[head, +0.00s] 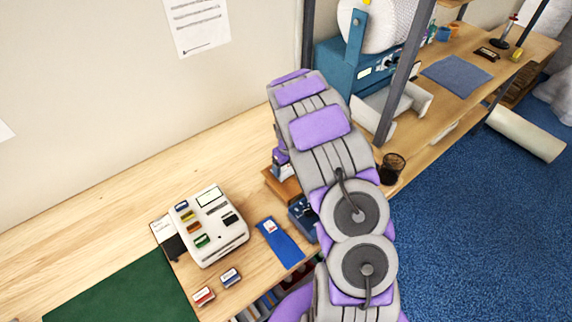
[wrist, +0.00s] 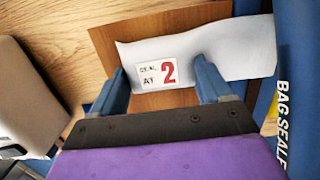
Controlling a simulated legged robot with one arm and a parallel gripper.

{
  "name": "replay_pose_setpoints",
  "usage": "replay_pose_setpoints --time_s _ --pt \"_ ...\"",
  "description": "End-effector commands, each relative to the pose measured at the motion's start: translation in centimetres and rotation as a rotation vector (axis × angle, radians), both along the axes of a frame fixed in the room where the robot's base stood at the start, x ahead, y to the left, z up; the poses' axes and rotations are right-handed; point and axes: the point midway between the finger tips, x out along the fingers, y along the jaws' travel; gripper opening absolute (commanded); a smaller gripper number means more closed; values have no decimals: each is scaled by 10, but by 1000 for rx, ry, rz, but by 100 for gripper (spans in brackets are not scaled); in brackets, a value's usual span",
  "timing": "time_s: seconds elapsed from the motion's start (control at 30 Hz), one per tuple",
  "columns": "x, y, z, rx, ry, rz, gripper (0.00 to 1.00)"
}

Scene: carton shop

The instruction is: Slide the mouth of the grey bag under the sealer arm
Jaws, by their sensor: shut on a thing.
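The grey bag (wrist: 235,48) lies flat across the wrist view, pale, with a white label (wrist: 158,74) reading "SEAL AT 2". My gripper (wrist: 162,72) has its two blue fingers at the bag's near edge, shut on the bag. The blue bag sealer (wrist: 293,65), with "BAG SEALE" lettering, stands along the right of the wrist view. The bag's right end reaches the sealer's side; I cannot tell whether it is under the sealer arm. In the head view my arm hides the bag and most of the sealer (head: 303,217).
A brown board (wrist: 115,45) lies under the bag. A white label machine (head: 210,225), a blue strip (head: 281,243) and two small boxes (head: 204,296) stand left of my arm. A black mesh cup (head: 392,168) is to the right. The bench's back left is clear.

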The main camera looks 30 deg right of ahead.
Motion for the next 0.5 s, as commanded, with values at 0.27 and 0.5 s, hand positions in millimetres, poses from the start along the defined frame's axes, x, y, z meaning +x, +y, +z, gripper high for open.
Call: replay_pose_setpoints --time_s 0.27,0.5 --pt "0 0 0 0 0 0 46" --pt "0 0 0 0 0 0 97"
